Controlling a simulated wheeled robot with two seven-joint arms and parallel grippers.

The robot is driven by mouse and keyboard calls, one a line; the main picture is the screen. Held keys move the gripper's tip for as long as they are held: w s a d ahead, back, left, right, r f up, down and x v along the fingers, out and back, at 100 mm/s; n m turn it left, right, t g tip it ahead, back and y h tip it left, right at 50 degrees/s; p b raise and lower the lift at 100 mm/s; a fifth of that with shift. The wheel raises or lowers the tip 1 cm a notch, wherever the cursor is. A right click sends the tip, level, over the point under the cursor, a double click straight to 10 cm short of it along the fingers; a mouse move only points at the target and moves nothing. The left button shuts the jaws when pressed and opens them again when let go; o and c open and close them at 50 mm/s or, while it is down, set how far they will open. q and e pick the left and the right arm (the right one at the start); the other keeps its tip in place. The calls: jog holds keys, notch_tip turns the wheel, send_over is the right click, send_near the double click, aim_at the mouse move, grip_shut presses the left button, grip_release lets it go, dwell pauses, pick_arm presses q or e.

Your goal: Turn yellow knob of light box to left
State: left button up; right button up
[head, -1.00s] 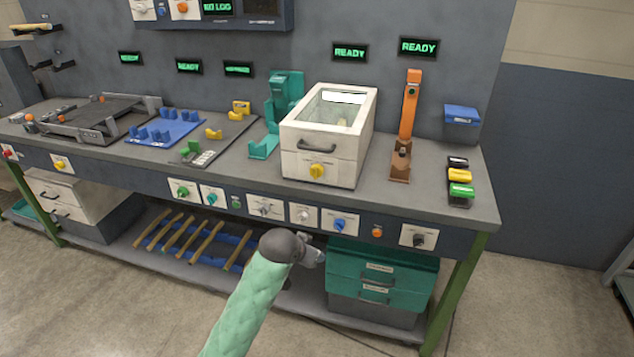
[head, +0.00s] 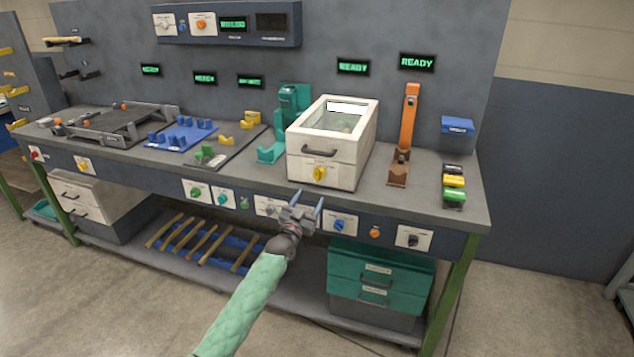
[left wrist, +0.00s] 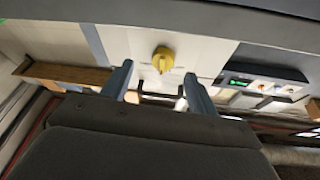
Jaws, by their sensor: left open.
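The light box (head: 327,146) is a white box with a glass top, standing on the workbench. Its yellow knob (head: 319,173) is on the lower front, below a dark handle. In the left wrist view the yellow knob (left wrist: 163,59) shows just beyond and between the fingers. My left gripper (head: 307,202) is open and empty, in front of the bench edge, below and slightly left of the knob, apart from it. In the left wrist view its two fingers (left wrist: 158,84) are spread. My right gripper is not in view.
The bench front carries a row of knob panels, including a blue knob (head: 340,225) close to my gripper. An orange stand (head: 408,125) is right of the box and a teal stand (head: 290,105) is left. Teal drawers (head: 375,275) sit below.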

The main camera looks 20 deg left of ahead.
aim_at(317, 179)
pick_arm(q)
jog(key=shift+t+y, duration=0.3)
jog(key=shift+t, duration=0.1)
jog(key=x, duration=0.2)
jog(key=r+p+x, duration=0.1)
jog(key=x, duration=0.3)
jog(key=shift+a+r+p, duration=0.2)
jog(key=shift+r+p, duration=0.15)
jog(key=shift+p, duration=0.05)
jog(key=shift+w+r, duration=0.1)
jog(key=shift+w, duration=0.55)
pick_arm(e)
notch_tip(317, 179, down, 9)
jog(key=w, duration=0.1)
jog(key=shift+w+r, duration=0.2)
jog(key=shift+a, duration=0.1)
pick_arm(q)
jog(key=shift+d, duration=0.1)
jog(key=c, duration=1)
